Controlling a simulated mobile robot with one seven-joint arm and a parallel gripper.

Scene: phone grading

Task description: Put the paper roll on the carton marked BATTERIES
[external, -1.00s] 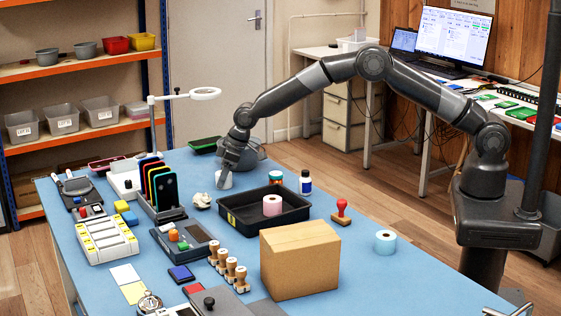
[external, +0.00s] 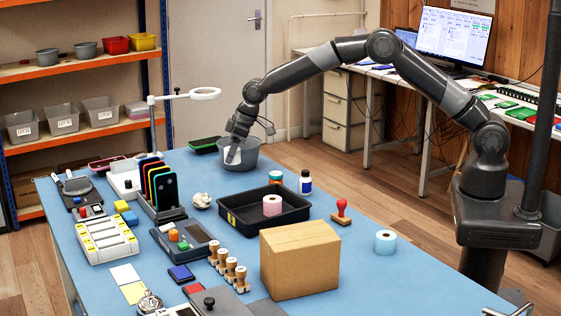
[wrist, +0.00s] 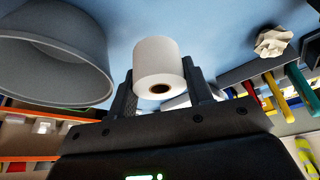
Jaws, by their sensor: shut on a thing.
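A white paper roll (wrist: 158,65) is held between the two fingers of my gripper (wrist: 160,92) in the wrist view. In the external view my gripper (external: 235,150) is in front of a grey bowl, with the white roll (external: 232,156) between its fingers, above the table. A closed brown carton (external: 300,262) stands on the blue table nearer the camera; no marking can be read on its visible faces. A pink roll (external: 272,205) sits in the black tray, and a light blue roll (external: 385,242) stands on the table right of the carton.
The grey bowl (wrist: 45,60) is close beside my gripper. The black tray (external: 240,222) lies between my gripper and the carton. Stamps (external: 231,273), bottles (external: 305,182), a phone rack (external: 160,207) and crumpled paper (external: 201,200) stand around. The right table edge is fairly clear.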

